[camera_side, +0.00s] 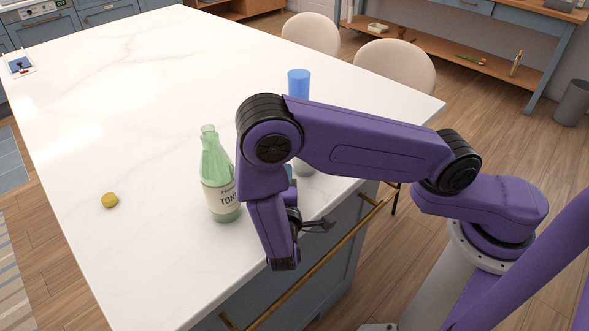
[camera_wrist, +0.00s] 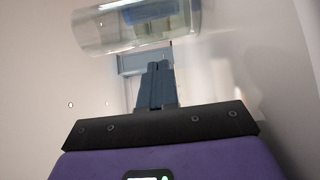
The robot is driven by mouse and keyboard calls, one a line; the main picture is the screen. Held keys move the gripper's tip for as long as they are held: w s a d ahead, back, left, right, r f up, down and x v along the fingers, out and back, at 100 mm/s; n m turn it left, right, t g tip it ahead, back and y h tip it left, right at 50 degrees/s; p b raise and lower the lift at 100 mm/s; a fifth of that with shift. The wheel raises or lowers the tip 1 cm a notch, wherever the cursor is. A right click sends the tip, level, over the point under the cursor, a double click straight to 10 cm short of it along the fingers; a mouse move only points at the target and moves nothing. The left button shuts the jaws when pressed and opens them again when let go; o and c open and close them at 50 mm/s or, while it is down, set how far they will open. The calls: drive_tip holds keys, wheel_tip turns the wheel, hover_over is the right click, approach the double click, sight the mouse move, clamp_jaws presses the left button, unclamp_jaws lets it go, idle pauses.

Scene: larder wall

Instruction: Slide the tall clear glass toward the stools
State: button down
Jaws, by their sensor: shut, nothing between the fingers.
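The tall clear glass (camera_wrist: 100,33) lies across the top of the wrist view, just beyond my fingertips, with something blue showing through it. In the side view only a small part of what looks like the clear glass (camera_side: 304,168) shows below my arm; the rest is hidden. My gripper (camera_side: 328,226) is near the counter's front edge, on the near side of the glass. Its fingers are together and empty in the wrist view (camera_wrist: 157,68). Whether they touch the glass I cannot tell. The two pale stools (camera_side: 311,32) (camera_side: 396,69) stand along the counter's far right side.
A blue glass (camera_side: 298,84) stands behind my arm, toward the stools. A green tonic bottle (camera_side: 219,178) stands upright close left of my arm. A small yellow object (camera_side: 110,200) lies farther left. The white counter (camera_side: 150,90) is mostly clear at the back left.

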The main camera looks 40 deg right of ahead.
drive_tip(key=shift+d, duration=1.4)
drive_tip(key=d, duration=1.4)
drive_tip(key=shift+d, duration=0.15)
drive_tip(key=shift+a, duration=0.5)
drive_tip(key=a, duration=0.2)
drive_tip(key=s+a, duration=0.1)
drive_tip(key=a, duration=0.1)
drive_tip(key=shift+a, duration=0.15)
drive_tip(key=v, duration=1.8)
drive_tip(key=shift+s, duration=0.25)
